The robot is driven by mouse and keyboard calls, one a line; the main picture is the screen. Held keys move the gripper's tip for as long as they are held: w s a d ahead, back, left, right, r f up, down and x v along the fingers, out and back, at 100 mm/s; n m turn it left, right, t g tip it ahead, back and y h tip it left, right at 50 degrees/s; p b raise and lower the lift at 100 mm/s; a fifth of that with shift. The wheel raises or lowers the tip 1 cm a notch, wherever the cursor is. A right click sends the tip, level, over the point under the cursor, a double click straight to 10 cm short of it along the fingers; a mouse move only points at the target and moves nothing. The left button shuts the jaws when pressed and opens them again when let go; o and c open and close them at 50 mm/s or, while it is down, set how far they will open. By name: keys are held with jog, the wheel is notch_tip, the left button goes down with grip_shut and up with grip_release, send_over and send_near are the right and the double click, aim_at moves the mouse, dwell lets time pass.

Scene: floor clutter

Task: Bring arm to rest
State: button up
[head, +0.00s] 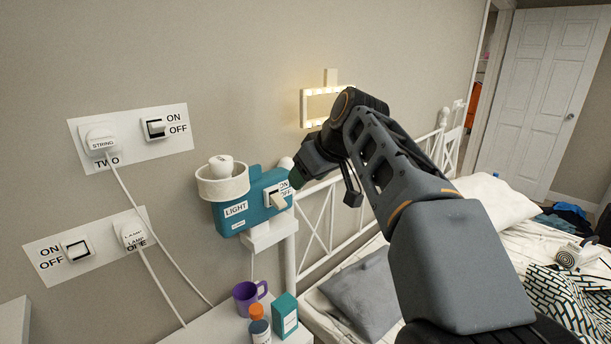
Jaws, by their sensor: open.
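My arm (440,250) reaches up from the bottom right and bends over toward the wall. My gripper (324,188) is open at its end, with one dark finger close to the right end of the teal light box and the other hanging to the right. I see nothing between the fingers. The teal box (236,222) is labelled LIGHT and has a white rocker switch (277,199) beside ON and OFF. Whether the near finger touches the box is not clear.
Two wall plates with switches and plugs (163,129) (76,250) are at left, with cords hanging down. A purple mug (249,297), a small bottle (259,325) and a teal box (285,314) stand on a white surface below. A white bed frame (317,222) and grey pillow (362,294) lie behind my arm.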

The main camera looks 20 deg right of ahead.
jog(key=s+f+m+g+h+p, duration=0.25)
jog(key=f+m, duration=0.25)
jog(key=f, duration=0.5)
jog(key=s+a+f+p, duration=0.2)
jog(key=s+f, duration=0.2)
jog(key=s, duration=0.2)
jog(key=s+a+f+g+p, duration=0.1)
jog(key=s+a+f+p, duration=0.1)
jog(key=s+f, duration=0.2)
jog(key=s, duration=0.3)
jog(key=shift+s+a+f+n, duration=0.2)
jog(key=shift+s+f+n, duration=0.05)
jog(key=shift+n, duration=0.15)
jog(key=shift+h, duration=0.25)
